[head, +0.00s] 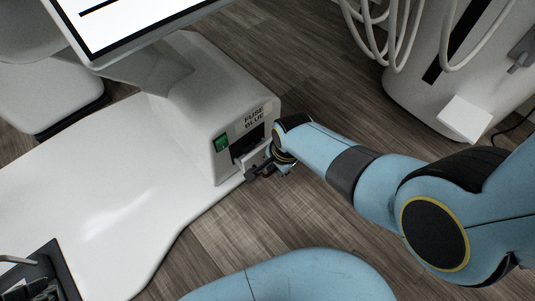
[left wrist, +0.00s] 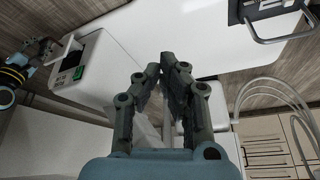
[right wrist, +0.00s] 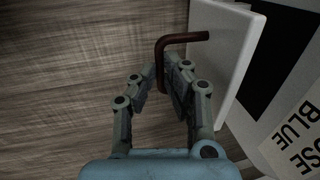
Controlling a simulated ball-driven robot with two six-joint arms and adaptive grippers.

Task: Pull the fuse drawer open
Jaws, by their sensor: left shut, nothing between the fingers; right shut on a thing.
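The fuse drawer shows in the right wrist view as a white front panel (right wrist: 228,50) with a brown bent handle (right wrist: 183,38). In the head view the drawer (head: 250,160) sits low in the white housing (head: 215,100) labelled "FUSE BLUE", its front standing out from a dark opening. My right gripper (right wrist: 172,68) is shut on the handle; in the head view this gripper (head: 262,170) is at the drawer front, partly hidden by its wrist. My left gripper (left wrist: 168,62) is shut and empty, over the white counter, away from the drawer.
A green switch (head: 221,143) is on the housing beside the drawer. A screen (head: 130,25) stands above. A dark tray (head: 38,275) lies at the lower left of the white counter (head: 90,190). A white unit with hanging hoses (head: 425,90) stands at the right.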

